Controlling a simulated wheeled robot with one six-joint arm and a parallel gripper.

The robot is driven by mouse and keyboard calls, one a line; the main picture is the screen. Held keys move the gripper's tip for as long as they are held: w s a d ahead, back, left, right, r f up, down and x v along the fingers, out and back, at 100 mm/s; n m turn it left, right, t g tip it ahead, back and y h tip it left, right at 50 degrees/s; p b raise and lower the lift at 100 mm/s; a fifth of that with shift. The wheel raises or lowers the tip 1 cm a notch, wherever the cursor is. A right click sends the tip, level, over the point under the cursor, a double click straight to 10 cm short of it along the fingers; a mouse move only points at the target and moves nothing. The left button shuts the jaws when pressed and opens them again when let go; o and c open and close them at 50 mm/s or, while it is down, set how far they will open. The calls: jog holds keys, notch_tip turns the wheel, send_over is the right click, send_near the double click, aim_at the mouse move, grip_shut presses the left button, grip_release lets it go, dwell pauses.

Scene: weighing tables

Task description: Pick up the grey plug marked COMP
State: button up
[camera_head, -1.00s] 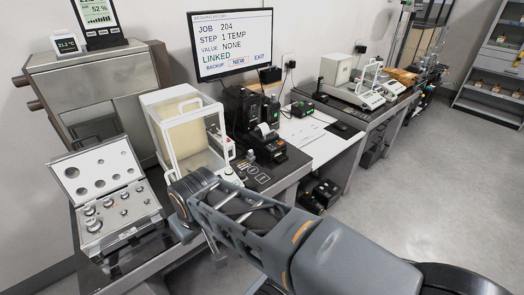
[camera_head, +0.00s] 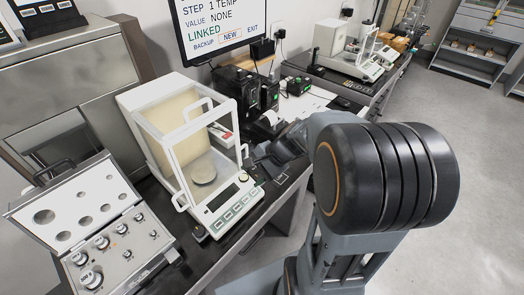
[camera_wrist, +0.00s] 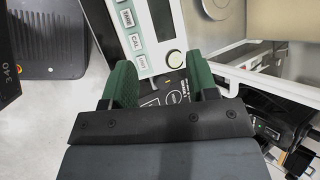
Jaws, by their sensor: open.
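My gripper (camera_wrist: 163,88) is open, its two green fingertips apart on either side of a dark panel (camera_wrist: 150,101) with white round markings and small lettering. I cannot make out a grey plug marked COMP on it; the gripper body hides its lower part. In the head view my gripper (camera_head: 272,158) is over the dark bench top, just right of the balance (camera_head: 222,212). The balance also shows in the wrist view (camera_wrist: 140,36), its key panel and a round silver knob just beyond the fingertips.
An open weight case (camera_head: 150,240) lies at the left. The balance's glass draft shield (camera_head: 178,150) stands close to my gripper. Black devices (camera_head: 240,92) stand behind it. A screen (camera_head: 215,25) is above. The floor to the right is clear.

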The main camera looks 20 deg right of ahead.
jog(key=w+d+f+m+t, duration=0.3)
jog(key=d+m, duration=0.2)
jog(key=m, duration=0.1)
jog(key=w+d+f+m+t+h, duration=0.1)
jog(key=w+d+f+m+t, duration=0.2)
jog(key=d+m, duration=0.3)
jog(key=w+d+f+m+t, duration=0.3)
jog(key=d+m, duration=0.3)
jog(key=shift+w+f, duration=0.4)
jog(key=x, duration=0.5)
jog(key=shift+w+a, duration=0.1)
jog(key=shift+w, duration=0.1)
jog(key=shift+h, duration=0.3)
jog(key=shift+p+x, duration=0.9)
jog(key=shift+x, duration=2.3)
jog(key=shift+c, duration=0.3)
jog(key=c, duration=0.7)
